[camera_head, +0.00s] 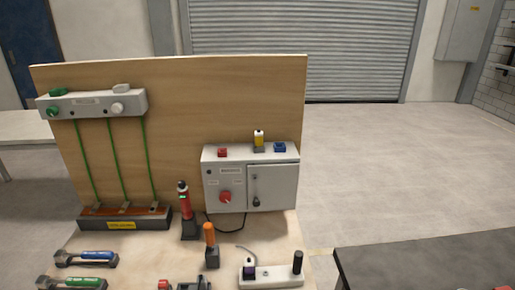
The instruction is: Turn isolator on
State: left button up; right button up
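A grey electrical box (222,177) stands at the right of the wooden board. Its front carries a red rotary knob (226,197), which looks like the isolator; its exact setting is too small to tell. To the right of the knob is a door panel (284,185) with a dark handle or lever (256,202). On top of the box are a red block (222,153), a small yellow-and-black item (259,139) and a blue block (280,147). Neither of my grippers is in view.
A grey unit (85,101) with green and white knobs is on the board's left, green rods running down to a dark base (125,222). A red tool (184,202), an orange-handled tool (210,237) and a white strip (270,275) stand in front. A dark table (420,260) is at right.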

aim_at(224, 196)
jog(key=k+j, duration=0.1)
jog(key=j, duration=0.55)
jog(key=k+j, duration=0.1)
jog(key=j, duration=0.55)
jog(key=k+j, duration=0.1)
jog(key=j, duration=0.55)
jog(key=k+l+u, duration=0.05)
